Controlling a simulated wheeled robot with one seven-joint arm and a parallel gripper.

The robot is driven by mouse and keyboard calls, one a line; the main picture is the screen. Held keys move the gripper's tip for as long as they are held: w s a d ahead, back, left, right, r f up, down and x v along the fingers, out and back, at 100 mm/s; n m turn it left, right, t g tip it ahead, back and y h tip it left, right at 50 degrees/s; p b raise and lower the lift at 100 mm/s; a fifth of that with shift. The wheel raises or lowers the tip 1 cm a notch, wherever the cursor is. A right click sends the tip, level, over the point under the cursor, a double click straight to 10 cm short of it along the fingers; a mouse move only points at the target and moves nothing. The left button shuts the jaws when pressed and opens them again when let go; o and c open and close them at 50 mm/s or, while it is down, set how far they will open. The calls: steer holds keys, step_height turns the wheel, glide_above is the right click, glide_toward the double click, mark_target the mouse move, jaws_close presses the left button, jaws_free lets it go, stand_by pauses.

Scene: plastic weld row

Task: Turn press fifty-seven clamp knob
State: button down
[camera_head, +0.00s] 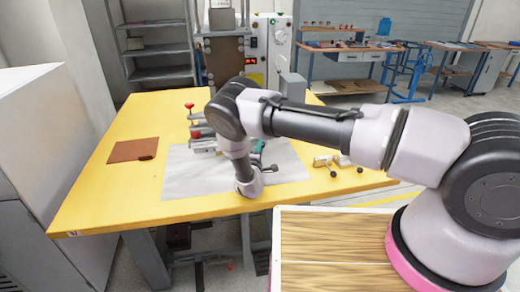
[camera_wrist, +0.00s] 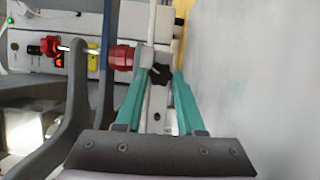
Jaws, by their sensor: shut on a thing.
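A black lobed knob (camera_wrist: 160,76) sits on a pale upright part in the wrist view. My gripper (camera_wrist: 160,72) has its two teal fingers on either side of this knob and is shut on it. In the head view, my gripper (camera_head: 258,150) shows only as a bit of teal beyond my wrist, and the knob is hidden there. The press (camera_head: 222,68) stands at the back of the yellow table. No press number is readable.
The yellow table (camera_head: 90,185) carries a grey mat (camera_head: 185,180), a brown pad (camera_head: 134,150), red-knobbed clamps (camera_head: 196,133) and small toggle clamps (camera_head: 325,163) at right. A red knob (camera_wrist: 122,57) is close left of my fingers. A control box (camera_head: 272,45) stands behind.

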steer(key=shift+d, duration=0.1)
steer(key=c, duration=0.5)
jaws_free()
steer(key=s, duration=0.7)
steer(key=s+a, duration=0.1)
steer(key=s, duration=0.2)
steer(key=shift+s+a, duration=0.1)
steer(key=shift+s, duration=0.25)
